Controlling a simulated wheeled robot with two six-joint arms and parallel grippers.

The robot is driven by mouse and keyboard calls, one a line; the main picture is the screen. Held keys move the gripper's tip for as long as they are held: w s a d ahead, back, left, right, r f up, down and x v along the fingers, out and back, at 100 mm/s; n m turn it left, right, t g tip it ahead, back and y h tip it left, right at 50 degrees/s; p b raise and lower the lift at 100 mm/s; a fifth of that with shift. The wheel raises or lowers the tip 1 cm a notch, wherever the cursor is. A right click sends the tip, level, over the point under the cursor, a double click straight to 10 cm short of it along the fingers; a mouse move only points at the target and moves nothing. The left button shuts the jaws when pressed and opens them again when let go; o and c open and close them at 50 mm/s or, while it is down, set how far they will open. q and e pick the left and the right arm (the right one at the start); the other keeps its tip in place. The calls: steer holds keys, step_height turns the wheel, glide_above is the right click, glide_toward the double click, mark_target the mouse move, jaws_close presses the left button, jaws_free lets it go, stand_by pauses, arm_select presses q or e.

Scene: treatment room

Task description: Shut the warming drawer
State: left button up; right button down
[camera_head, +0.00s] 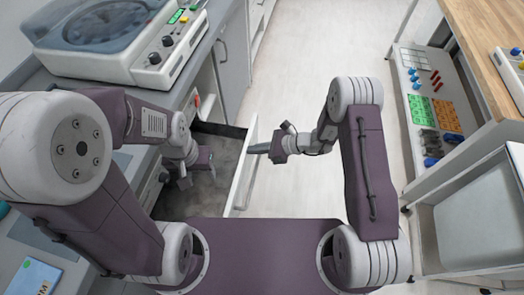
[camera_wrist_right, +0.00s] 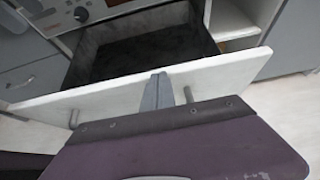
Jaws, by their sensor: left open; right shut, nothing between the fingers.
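The warming drawer stands open, with its white front panel (camera_head: 241,178) pulled out from the cabinet on the left and its dark inside empty where it shows. The right wrist view shows the same front panel (camera_wrist_right: 105,101), with handle posts on its outer face; the rest of the handle is hidden behind my gripper. My right gripper (camera_head: 254,149) is shut and empty, its fingertips at the outer face of the panel; I cannot tell whether they touch. Its closed fingers also show in the right wrist view (camera_wrist_right: 156,92). My left gripper (camera_head: 207,160) is open, over or beside the drawer's inside.
A machine with a round clear lid (camera_head: 105,25) sits on the left counter above the drawer. On the right are a wooden-topped bench (camera_head: 478,45), a shelf with coloured racks (camera_head: 430,115) and a grey bin (camera_head: 480,225). The floor between is clear.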

steer(key=w+a+b, duration=0.2)
steer(key=a, duration=0.7)
steer(key=w+a+b, duration=0.2)
steer(key=a, duration=0.8)
steer(key=shift+a+b, duration=0.3)
steer(key=shift+b, duration=0.05)
steer(key=shift+d, duration=0.1)
